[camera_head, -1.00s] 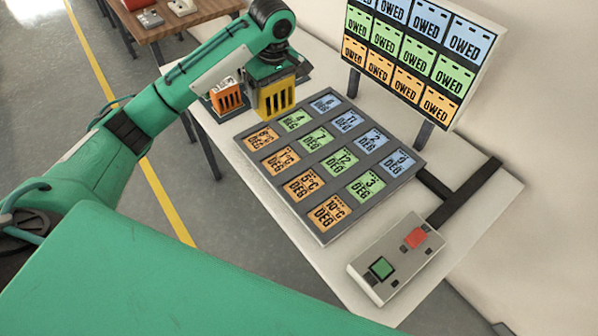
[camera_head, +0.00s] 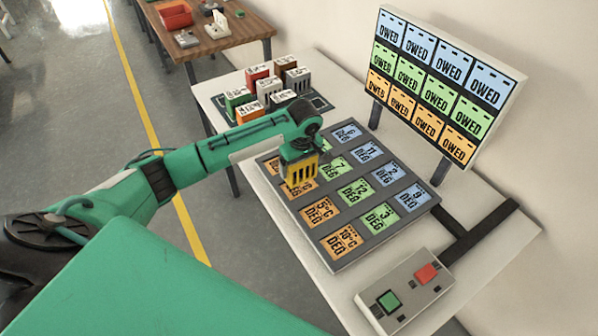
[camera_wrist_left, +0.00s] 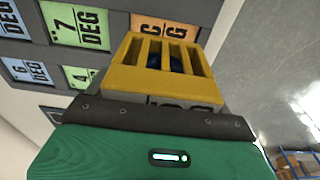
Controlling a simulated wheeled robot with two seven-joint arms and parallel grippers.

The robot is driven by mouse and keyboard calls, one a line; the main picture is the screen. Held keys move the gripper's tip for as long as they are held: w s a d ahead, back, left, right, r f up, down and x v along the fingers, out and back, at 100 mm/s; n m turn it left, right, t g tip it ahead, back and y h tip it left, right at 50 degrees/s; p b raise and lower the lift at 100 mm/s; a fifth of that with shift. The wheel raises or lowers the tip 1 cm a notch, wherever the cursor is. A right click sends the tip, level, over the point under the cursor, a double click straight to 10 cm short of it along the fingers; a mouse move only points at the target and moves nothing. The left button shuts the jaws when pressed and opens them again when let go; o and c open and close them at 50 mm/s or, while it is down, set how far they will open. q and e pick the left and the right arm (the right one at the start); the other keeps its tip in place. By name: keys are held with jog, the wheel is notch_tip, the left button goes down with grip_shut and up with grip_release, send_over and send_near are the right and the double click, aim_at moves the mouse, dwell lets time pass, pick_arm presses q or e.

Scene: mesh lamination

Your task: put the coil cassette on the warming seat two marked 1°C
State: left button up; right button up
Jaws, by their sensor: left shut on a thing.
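The coil cassette (camera_head: 302,176) is a yellow slotted block held upright under my left gripper (camera_head: 299,157). It is over the orange column of the warming panel (camera_head: 345,263). The cassette also shows in the left wrist view (camera_wrist_left: 165,62), with the gripper shut on it. The 1°C seat, second from the far end of the orange column, is mostly hidden behind the cassette. I cannot tell whether the cassette touches the panel. The 5°C seat (camera_head: 320,212) and 10°C seat (camera_head: 341,240) show bare. My right gripper is out of view.
Several coloured cassettes (camera_head: 237,100) stand on a dark rack at the table's far left. An upright board (camera_head: 437,82) with OWED cards stands behind the panel. A grey control box (camera_head: 405,290) with green and red buttons lies at the near right.

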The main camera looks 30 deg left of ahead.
aim_at(299, 175)
pick_arm(q)
notch_tip(299, 175, down, 4)
jog(key=shift+r+p, duration=0.15)
jog(key=shift+p, duration=0.3)
jog(key=shift+f, duration=0.4)
jog(key=o, duration=1.3)
jog(key=shift+f, duration=0.15)
